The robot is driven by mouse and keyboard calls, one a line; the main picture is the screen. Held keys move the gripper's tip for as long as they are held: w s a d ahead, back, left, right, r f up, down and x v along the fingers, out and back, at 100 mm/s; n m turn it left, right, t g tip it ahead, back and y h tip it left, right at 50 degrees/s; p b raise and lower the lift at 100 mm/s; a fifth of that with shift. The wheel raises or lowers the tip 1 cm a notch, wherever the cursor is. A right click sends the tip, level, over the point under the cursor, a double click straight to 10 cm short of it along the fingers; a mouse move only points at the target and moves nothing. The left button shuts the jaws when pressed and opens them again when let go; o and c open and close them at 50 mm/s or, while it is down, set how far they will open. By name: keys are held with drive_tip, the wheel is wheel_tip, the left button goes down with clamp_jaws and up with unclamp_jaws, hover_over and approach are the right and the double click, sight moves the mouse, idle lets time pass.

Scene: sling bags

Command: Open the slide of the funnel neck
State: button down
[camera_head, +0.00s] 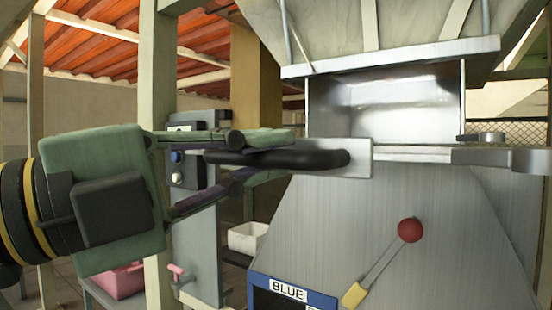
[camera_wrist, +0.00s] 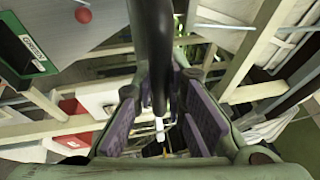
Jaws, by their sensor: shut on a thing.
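The funnel neck (camera_head: 385,100) is a shiny metal box section at the upper right of the head view, under the wide hopper. The slide (camera_head: 410,154) is a flat grey metal plate across the neck's lower end. Its black bar handle (camera_head: 325,158) sticks out to the left. My gripper (camera_head: 272,157) comes from the left and is shut on this handle, one finger above and one below. In the wrist view, the dark handle (camera_wrist: 152,40) runs between the purple finger pads. How far the slide covers the neck's passage cannot be told.
A sloped metal body with a red-knobbed lever (camera_head: 410,230) and a blue-framed sign (camera_head: 288,291) stands below the slide. A post with a switch box (camera_head: 180,165) stands behind my gripper. A white bin (camera_head: 247,238) and a pink crate (camera_head: 120,282) are lower down.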

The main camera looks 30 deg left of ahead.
drive_tip(key=shift+s, duration=0.25)
drive_tip(key=c, duration=1.6)
unclamp_jaws()
drive_tip(key=v, duration=1.2)
